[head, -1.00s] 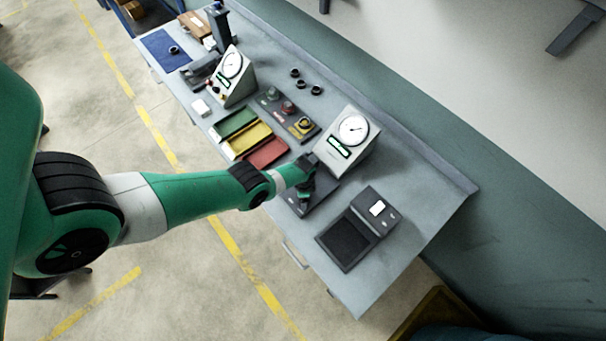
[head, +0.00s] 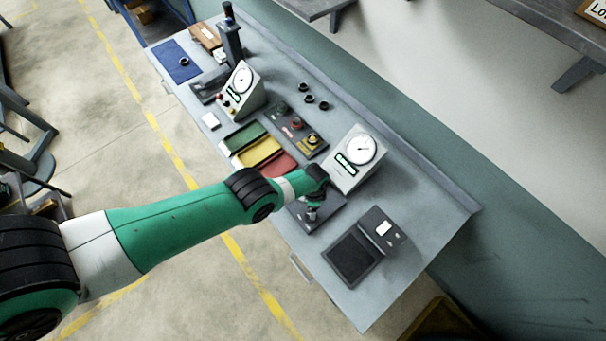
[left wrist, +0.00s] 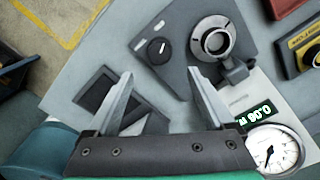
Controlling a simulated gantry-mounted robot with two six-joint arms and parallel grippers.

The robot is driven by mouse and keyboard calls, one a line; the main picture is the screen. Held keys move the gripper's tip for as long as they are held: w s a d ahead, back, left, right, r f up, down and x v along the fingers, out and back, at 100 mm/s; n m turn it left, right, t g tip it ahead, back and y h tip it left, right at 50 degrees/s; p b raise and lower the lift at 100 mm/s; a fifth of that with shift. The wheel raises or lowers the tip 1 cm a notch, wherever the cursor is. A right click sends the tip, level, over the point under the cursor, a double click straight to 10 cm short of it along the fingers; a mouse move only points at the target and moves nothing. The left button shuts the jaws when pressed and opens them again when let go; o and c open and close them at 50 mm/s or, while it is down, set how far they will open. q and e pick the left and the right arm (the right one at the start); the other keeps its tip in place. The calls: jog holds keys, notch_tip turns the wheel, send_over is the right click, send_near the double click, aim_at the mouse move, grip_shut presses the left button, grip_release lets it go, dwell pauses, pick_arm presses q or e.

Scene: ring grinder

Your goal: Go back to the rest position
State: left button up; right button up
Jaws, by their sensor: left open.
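My left gripper (head: 312,214) is over the dark station with a knob, in front of the right dial gauge box (head: 358,158). In the left wrist view its two fingers (left wrist: 160,74) stand apart with nothing between them. Below them is the dark station (left wrist: 178,60), with a black knob and a round metal fitting (left wrist: 213,42) with a dark centre. I cannot tell whether a separate ring sits on that fitting. My right gripper is not in view.
The grey bench (head: 415,212) also holds a scale-like device (head: 352,258), green, yellow and red trays (head: 258,151), a button panel, several dark rings (head: 309,100), a left gauge box (head: 240,88) and a blue mat (head: 176,62). Clear floor lies left of the bench.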

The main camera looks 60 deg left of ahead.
pick_arm(q)
jog(key=shift+d, duration=0.1)
dwell(0.4)
jog(key=w+d+r+m+t, duration=0.1)
jog(key=w+d+r+t, duration=0.15)
jog(key=w+r, duration=0.6)
jog(key=w+d+r+t, duration=0.1)
jog(key=w+r+t, duration=0.3)
jog(key=w+r, duration=0.45)
jog(key=w+d+r+t, duration=0.1)
jog(key=w+r+t, duration=0.2)
jog(key=r, duration=0.6)
jog(key=w+d+r+n+t, duration=0.1)
jog(key=w+r+t, duration=0.15)
jog(key=r, duration=0.65)
jog(key=w+d+r+t, duration=0.2)
jog(key=w+r+t, duration=0.15)
jog(key=r, duration=0.55)
jog(key=s+d+r+n+t+h, duration=0.1)
jog(key=s+r+t, duration=0.25)
jog(key=r, duration=0.65)
jog(key=s+r+t, duration=0.2)
jog(key=s+r, duration=0.2)
jog(key=r, duration=0.7)
jog(key=s+r+n+t+h, duration=0.1)
jog(key=s+r+n+t, duration=0.3)
jog(key=s+r, duration=1.1)
jog(key=s+t, duration=0.2)
jog(key=s, duration=0.2)
jog(key=shift+r, duration=0.15)
